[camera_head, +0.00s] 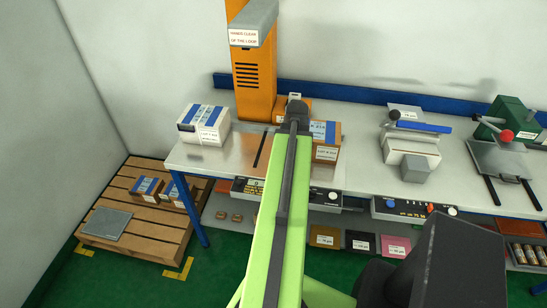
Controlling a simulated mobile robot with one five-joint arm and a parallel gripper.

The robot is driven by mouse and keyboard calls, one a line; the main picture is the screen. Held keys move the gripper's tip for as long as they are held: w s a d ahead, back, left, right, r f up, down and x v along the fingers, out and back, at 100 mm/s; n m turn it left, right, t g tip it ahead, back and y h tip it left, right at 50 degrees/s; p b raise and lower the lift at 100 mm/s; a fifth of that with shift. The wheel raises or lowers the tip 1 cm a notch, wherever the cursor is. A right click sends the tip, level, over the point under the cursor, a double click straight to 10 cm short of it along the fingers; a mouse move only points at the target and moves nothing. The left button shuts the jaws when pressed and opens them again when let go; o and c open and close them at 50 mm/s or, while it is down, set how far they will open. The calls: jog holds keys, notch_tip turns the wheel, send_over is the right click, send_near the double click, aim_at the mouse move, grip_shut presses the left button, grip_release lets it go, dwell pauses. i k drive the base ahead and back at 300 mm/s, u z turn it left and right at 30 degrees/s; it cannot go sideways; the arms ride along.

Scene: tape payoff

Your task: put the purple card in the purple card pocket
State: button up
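My green arm reaches up the middle of the picture, and the dark end at its tip, my gripper (297,112), is over the metal-topped bench. Its fingers are too small and covered to show whether they are open or shut, or whether they hold anything. I cannot make out a purple card or a purple card pocket. The nearest in colour is a magenta-pink flat piece (395,246) with a white label on the lower shelf, right of my arm; I cannot tell what it is.
A white-topped bench (350,177) carries an orange machine (254,75), a white-and-blue box (204,122), cartons (326,153), a grey-white device (411,150) and a green press (503,125). A black piece (360,241) lies on the lower shelf. A pallet (127,243) stands left on green floor.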

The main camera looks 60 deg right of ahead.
aim_at(187, 131)
jog(key=z, duration=0.2)
jog(key=i, duration=0.9)
jog(key=u, duration=0.05)
